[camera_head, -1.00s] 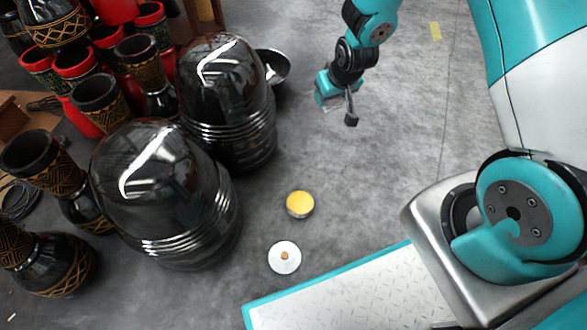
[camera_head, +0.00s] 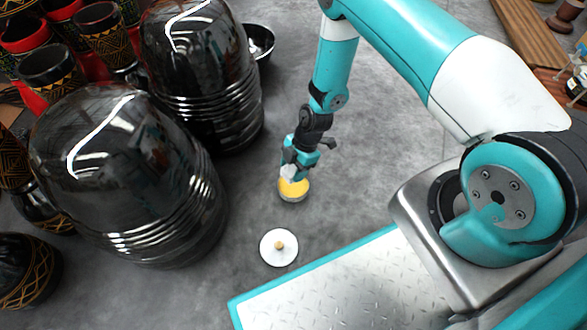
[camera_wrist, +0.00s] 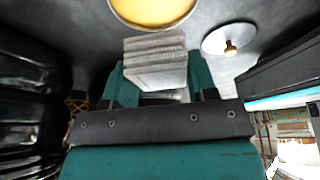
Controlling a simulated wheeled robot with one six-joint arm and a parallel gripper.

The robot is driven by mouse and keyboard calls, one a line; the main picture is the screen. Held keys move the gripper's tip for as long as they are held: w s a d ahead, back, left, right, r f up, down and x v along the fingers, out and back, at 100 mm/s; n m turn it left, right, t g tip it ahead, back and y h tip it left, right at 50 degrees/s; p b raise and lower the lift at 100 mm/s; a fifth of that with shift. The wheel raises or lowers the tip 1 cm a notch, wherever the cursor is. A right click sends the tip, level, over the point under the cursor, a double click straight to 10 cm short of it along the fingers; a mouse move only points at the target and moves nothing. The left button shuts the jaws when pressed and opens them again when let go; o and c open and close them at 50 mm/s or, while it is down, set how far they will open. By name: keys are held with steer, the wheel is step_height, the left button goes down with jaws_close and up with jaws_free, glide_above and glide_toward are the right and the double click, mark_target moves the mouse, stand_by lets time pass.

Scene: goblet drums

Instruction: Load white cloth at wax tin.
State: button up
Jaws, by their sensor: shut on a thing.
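The wax tin (camera_head: 294,190) is a round metal tin with yellow wax, open on the floor. It also shows at the top of the wrist view (camera_wrist: 152,10). My gripper (camera_head: 297,166) is shut on the white cloth (camera_head: 289,172), just above the tin's far edge. In the wrist view the cloth (camera_wrist: 155,62) is a folded, layered pad between the fingers, with the wax just beyond it. I cannot tell whether the cloth touches the wax. The white lid (camera_head: 279,247) with a brass knob lies flat on the floor near the tin, and also in the wrist view (camera_wrist: 228,39).
Two large glossy black domed drums (camera_head: 125,170) (camera_head: 200,70) stand left of the tin. Goblet drums (camera_head: 45,75) crowd the far left. A dark metal bowl (camera_head: 260,40) sits behind. Wooden planks (camera_head: 535,40) lie at top right.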

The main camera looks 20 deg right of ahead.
mark_target(290, 187)
steer(key=shift+f+b, duration=2.4)
steer(key=shift+f, duration=0.45)
steer(key=shift+f, duration=0.5)
step_height(290, 187, up, 7)
steer(key=p, duration=0.6)
